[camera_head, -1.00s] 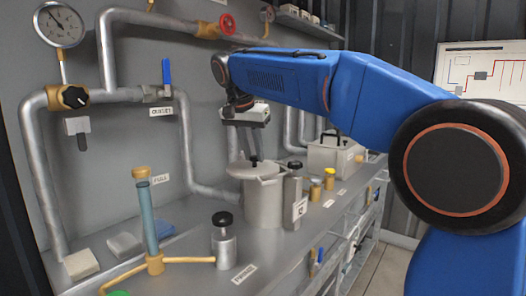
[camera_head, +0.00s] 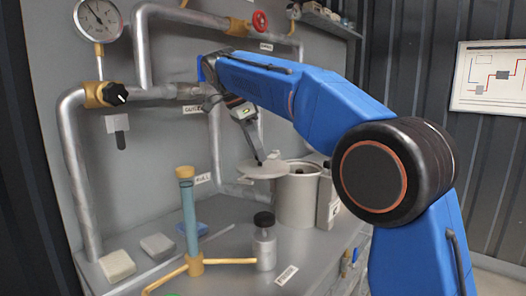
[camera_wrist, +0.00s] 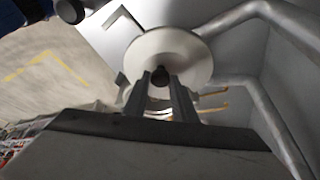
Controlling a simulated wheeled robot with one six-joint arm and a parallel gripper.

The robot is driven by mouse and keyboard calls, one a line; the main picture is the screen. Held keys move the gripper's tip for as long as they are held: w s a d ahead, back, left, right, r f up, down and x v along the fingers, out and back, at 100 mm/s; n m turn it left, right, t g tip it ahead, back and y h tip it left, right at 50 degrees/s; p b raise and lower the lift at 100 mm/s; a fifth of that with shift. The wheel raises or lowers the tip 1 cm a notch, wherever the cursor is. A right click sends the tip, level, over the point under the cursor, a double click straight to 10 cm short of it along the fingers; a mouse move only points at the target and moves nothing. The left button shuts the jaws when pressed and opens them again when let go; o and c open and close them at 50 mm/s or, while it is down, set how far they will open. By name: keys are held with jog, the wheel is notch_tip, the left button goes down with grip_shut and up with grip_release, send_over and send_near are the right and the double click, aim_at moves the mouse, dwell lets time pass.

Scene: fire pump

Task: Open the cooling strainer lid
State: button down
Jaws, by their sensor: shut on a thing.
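The cooling strainer lid (camera_head: 262,169) is a round grey disc with a dark knob. It is off the top of the strainer pot (camera_head: 298,200) and hangs to its left, a little tilted. The pot is a grey cylinder with its mouth uncovered. My gripper (camera_head: 257,155) is shut on the lid's knob from above. In the wrist view the lid (camera_wrist: 172,52) lies beyond the fingertips of my gripper (camera_wrist: 161,80), with the dark knob between them. Part of the pot is hidden behind the lid in the wrist view.
A small bottle with a black cap (camera_head: 264,245) and a teal column on a yellow tripod base (camera_head: 190,215) stand in front of the pot. A grey canister (camera_head: 327,203) is close at the pot's right. Pipes and a gauge (camera_head: 98,19) line the back panel.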

jog(key=shift+w+a+m, duration=0.2)
jog(key=shift+a+m, duration=0.05)
jog(key=shift+m, duration=0.05)
jog(key=c, duration=1.5)
grip_release()
jog(key=shift+o, duration=0.2)
jog(key=shift+d, duration=0.1)
